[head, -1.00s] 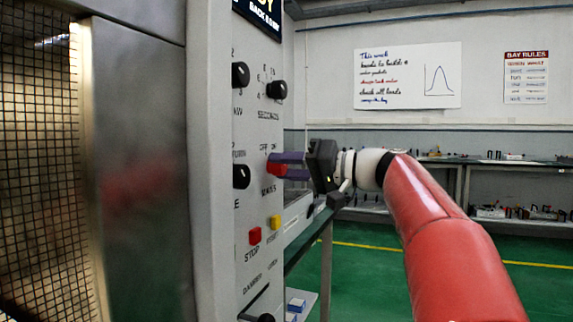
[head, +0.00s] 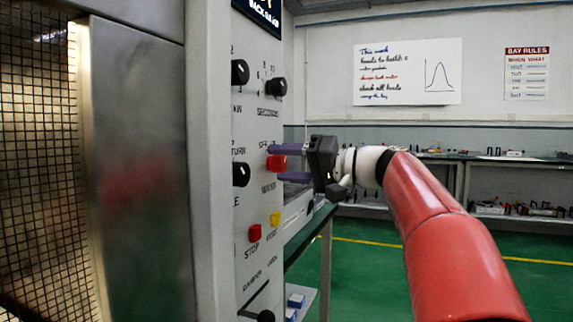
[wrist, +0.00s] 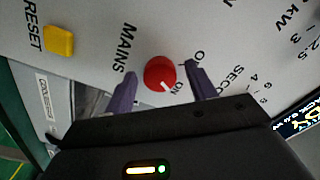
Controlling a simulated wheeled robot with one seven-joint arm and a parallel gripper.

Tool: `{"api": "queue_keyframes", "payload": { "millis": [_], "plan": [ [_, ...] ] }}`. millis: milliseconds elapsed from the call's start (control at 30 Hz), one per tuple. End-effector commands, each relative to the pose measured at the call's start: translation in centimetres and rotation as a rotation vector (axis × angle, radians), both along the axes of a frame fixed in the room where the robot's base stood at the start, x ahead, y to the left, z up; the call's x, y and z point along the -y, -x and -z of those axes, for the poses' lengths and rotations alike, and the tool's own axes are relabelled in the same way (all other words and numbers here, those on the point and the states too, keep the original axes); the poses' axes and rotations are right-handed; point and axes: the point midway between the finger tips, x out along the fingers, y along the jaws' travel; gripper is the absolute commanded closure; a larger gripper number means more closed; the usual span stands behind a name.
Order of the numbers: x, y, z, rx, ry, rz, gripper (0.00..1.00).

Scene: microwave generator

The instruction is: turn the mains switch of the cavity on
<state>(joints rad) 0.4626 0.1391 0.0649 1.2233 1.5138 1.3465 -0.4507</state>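The mains switch is a red round knob (head: 276,162) on the grey control panel, with MAINS printed beside it. It also shows in the wrist view (wrist: 159,73), where its white pointer line points towards the ON mark. My gripper (head: 277,161) has its two purple fingers on either side of the knob. In the wrist view my gripper (wrist: 161,72) shows a gap between each finger and the knob, so it is open and holds nothing. The right finger partly hides the OFF lettering.
Black knobs (head: 241,174) sit left of and above the mains switch. A red stop button (head: 254,233) and a yellow reset button (head: 275,218) are below; the yellow one is close in the wrist view (wrist: 59,40). The mesh cavity door (head: 40,160) is at left. Green floor is clear at right.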

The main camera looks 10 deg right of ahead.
Motion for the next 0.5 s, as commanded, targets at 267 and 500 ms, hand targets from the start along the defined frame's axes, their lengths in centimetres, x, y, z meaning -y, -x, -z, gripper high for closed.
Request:
{"api": "queue_keyframes", "payload": {
  "millis": [267, 500],
  "plan": [
    [0.1, 0.1, 0.0, 0.0, 0.001, -0.001, 0.44],
    [2.7, 1.9, 0.2, 0.001, 0.001, 0.004, 0.44]
  ]
}}
